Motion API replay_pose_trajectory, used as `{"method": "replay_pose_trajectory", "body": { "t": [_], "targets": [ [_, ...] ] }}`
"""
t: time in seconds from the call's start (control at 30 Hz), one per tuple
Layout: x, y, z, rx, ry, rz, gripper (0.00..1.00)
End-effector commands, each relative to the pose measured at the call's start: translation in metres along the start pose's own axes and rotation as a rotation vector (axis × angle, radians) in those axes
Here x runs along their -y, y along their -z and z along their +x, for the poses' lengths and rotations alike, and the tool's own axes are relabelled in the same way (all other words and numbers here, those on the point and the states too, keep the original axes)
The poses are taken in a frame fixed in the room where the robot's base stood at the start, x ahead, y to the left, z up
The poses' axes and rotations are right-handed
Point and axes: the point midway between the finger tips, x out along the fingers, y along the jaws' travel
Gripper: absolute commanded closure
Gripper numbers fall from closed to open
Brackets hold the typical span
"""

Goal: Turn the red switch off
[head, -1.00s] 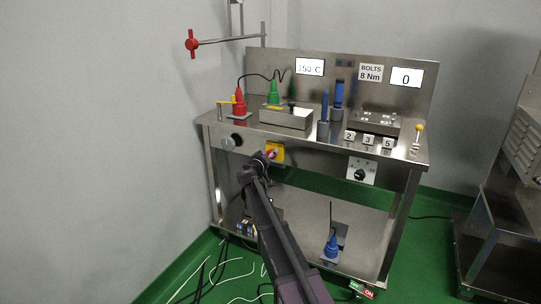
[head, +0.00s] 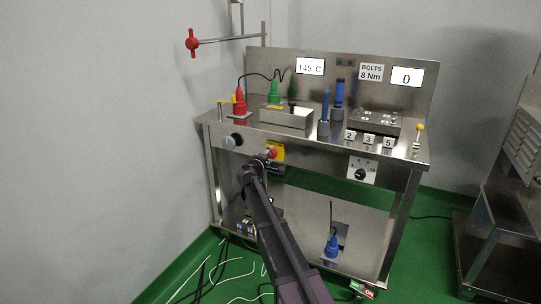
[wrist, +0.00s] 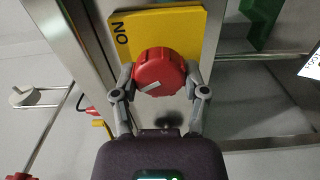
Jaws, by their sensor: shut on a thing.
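The red switch is a round red knob (wrist: 158,68) with a short white mark, on a yellow plate (wrist: 202,28) lettered ON, which reads sideways in the wrist view. The white mark slants on the knob's near side, left of centre. In the head view the red switch (head: 272,153) is on the yellow plate (head: 279,151) on the cart's front panel, partly hidden by my gripper (head: 265,158). In the wrist view my gripper (wrist: 164,84) has one finger on each side of the knob and is shut on it.
A black dial (head: 360,174) is to the right on the front panel. A grey round knob (head: 229,142) is to the left.

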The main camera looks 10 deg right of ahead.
Motion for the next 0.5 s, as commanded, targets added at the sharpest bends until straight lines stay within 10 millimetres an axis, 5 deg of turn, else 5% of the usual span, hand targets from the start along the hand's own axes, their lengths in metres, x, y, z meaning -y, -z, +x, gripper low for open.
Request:
{"method": "replay_pose_trajectory", "body": {
  "t": [0.5],
  "targets": [
    [0.0006,0.0018,0.0021,-0.003,-0.002,-0.287,0.90]
  ]
}}
